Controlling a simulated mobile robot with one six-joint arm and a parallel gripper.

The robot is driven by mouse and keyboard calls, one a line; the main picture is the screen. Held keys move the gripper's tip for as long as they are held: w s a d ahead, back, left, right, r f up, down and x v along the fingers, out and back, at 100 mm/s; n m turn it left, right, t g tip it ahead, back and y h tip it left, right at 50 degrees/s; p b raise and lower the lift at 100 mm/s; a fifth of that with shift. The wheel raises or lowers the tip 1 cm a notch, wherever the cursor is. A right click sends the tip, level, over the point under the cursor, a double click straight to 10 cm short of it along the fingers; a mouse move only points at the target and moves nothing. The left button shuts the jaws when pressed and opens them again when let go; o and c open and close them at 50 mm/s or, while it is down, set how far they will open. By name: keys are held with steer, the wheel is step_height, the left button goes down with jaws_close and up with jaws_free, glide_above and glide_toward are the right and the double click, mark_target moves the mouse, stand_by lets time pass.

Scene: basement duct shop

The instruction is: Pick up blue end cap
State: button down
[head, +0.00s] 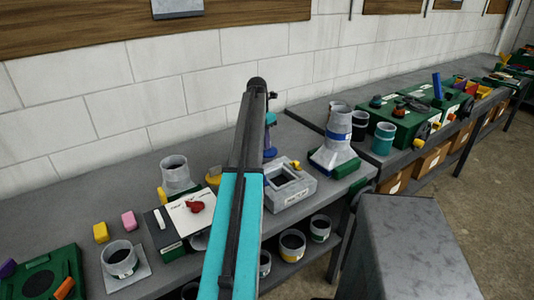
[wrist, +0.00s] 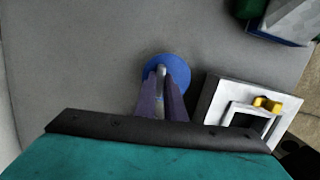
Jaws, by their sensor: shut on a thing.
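The blue end cap (wrist: 165,65) is a round blue disc in the wrist view, with a pale stem or knob between my fingers. My gripper (wrist: 162,88) is shut on it, from above. In the head view the blue end cap (head: 270,153) shows just right of my arm, over the grey bench. My arm hides part of it and most of my gripper there. I cannot tell whether the cap touches the bench.
A grey square duct fitting (head: 291,186) with a yellow piece sits close to the right of the cap. A metal cone fitting (head: 337,150) stands further right. A white board with a red piece (head: 196,205) lies to the left. The wall is close behind.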

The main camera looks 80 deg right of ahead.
steer(key=shift+r, duration=0.2)
step_height(320, 180, up, 18)
steer(key=shift+f+b, duration=0.15)
steer(key=shift+b, duration=0.25)
stand_by(0.9)
